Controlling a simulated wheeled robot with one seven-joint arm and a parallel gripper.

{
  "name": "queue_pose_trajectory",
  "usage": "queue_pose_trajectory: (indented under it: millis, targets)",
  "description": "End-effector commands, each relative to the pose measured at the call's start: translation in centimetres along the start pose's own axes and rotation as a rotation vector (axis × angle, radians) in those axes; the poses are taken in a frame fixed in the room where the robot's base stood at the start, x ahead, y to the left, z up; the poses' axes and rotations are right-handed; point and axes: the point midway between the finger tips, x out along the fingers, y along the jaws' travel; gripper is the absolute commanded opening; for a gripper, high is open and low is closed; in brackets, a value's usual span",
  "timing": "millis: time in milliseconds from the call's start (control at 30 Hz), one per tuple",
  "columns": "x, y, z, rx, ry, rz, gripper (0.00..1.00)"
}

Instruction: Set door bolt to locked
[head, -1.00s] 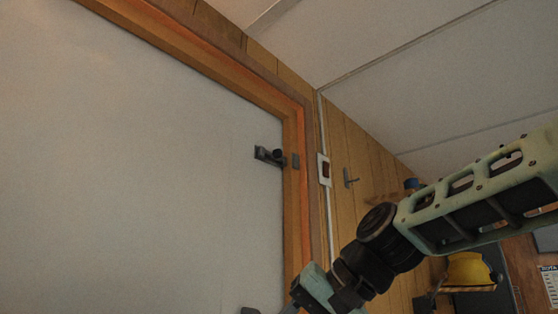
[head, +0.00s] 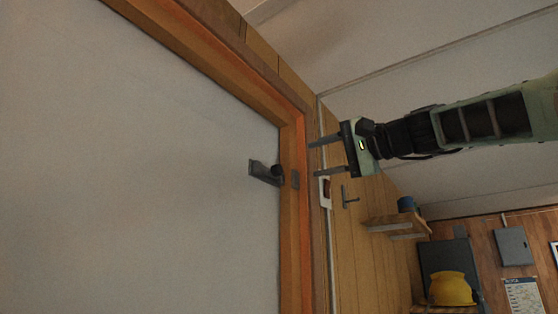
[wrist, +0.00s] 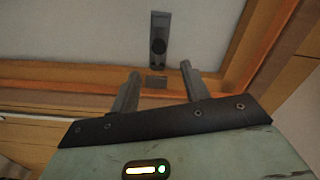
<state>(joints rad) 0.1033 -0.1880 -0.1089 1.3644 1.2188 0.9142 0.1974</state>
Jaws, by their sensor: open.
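The door bolt (head: 264,174) is a dark grey bar with a round black knob (head: 277,170), mounted on the pale door (head: 140,170) near its right edge. A small grey keeper plate (head: 295,179) sits on the wooden frame beside it; a gap shows between bolt and keeper. My gripper (head: 312,158) is open and empty, to the right of the bolt, its two fingers pointing left toward it. In the wrist view the bolt (wrist: 160,27) and keeper (wrist: 156,82) lie beyond and roughly between the open fingers (wrist: 158,82). Nothing touches the knob.
The wooden door frame (head: 291,235) stands between door and panelled wall. A light switch (head: 325,193), a wall hook (head: 347,196) and a shelf (head: 392,222) with a blue item are below my arm. A yellow helmet (head: 452,289) is at lower right.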

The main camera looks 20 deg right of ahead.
Motion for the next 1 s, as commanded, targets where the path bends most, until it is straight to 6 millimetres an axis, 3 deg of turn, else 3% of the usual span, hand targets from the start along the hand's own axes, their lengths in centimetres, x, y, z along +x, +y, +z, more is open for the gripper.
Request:
queue_pose_trajectory:
  millis: [300, 500, 700, 1000]
  targets:
    - [6.8, -0.4, -0.1, 0.003, -0.004, 0.001, 0.46]
    - [10.0, -0.2, -0.1, 0.001, -0.002, 0.002, 0.46]
    - [11.4, -0.1, 0.0, 0.001, -0.001, 0.001, 0.46]
    - [11.6, 0.0, 0.0, -0.001, 0.000, 0.000, 0.46]
